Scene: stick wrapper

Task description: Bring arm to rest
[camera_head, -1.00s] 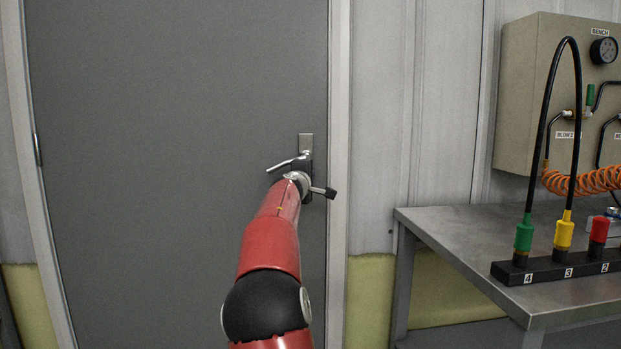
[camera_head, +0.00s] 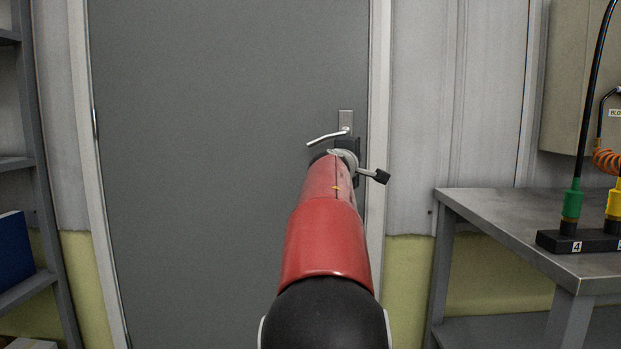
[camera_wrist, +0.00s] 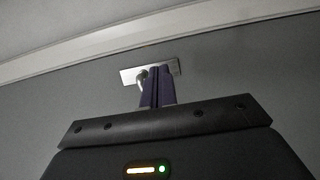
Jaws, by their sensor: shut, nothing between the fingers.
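My red and black arm reaches forward in the head view toward a closed grey door (camera_head: 220,150). A silver door handle (camera_head: 328,137) on a metal plate (camera_head: 346,117) sits just beyond the end of my arm. My gripper (camera_wrist: 158,70) shows in the wrist view with its two dark fingers together and nothing between them. The handle plate (camera_wrist: 165,71) lies behind the fingertips there, and part of the handle (camera_wrist: 139,78) shows to their left. I cannot tell the gap between fingers and door. In the head view the fingers are mostly hidden behind the arm.
A grey metal workbench (camera_head: 500,203) stands at the right, with a black socket strip (camera_head: 585,241) and cables on it. A beige box (camera_head: 575,80) hangs above it. A shelf rack (camera_head: 48,180) with a blue object (camera_head: 14,247) stands at the left.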

